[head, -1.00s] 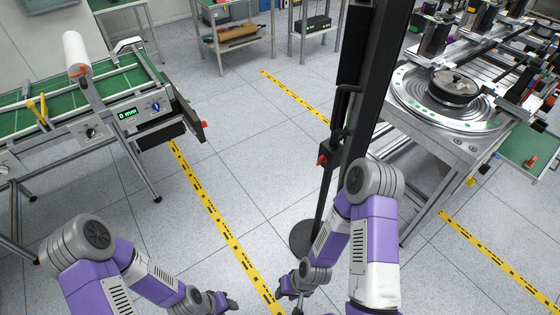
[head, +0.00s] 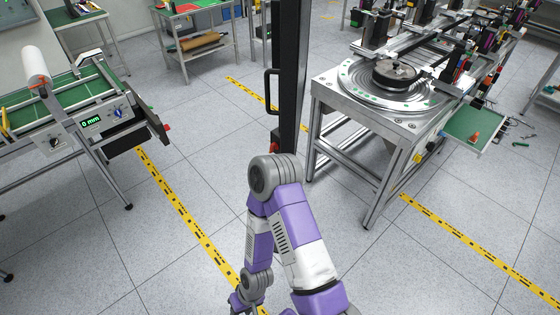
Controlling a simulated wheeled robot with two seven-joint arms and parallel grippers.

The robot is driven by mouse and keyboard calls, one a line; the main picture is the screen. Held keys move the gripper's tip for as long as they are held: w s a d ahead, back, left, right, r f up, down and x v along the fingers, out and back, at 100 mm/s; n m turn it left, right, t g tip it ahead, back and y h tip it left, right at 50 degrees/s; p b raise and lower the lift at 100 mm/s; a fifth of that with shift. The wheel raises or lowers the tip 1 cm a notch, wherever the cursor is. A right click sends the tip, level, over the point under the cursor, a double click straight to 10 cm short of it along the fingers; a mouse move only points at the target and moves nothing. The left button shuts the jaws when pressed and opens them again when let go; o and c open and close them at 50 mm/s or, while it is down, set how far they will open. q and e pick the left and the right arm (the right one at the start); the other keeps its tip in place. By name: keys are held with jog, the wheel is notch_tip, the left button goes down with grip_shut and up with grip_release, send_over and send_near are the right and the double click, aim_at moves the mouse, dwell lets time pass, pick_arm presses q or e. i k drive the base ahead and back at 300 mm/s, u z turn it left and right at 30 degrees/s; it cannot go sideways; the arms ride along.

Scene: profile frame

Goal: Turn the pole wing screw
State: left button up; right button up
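A tall dark pole (head: 289,75) stands upright in the upper middle of the head view, with a black handle (head: 268,90) on its left side. A small red part (head: 275,146) shows at the pole's left side, just above my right arm's elbow; I cannot tell whether it is the wing screw. My arm hides the pole's lower part. My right gripper (head: 243,303) is at the bottom edge, pointing down, low and apart from the red part. It is small and partly cut off, so its opening cannot be told. My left gripper is out of view.
A metal workbench with a round turntable (head: 391,85) stands right of the pole. A green-topped machine (head: 77,105) with a display stands at left. Shelves with tools (head: 195,35) stand behind. Yellow-black tape (head: 180,205) marks the floor; open floor lies between.

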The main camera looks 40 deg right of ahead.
aim_at(274, 146)
jog(key=z, duration=1.55)
jog(key=i, duration=0.1)
jog(key=u, duration=0.8)
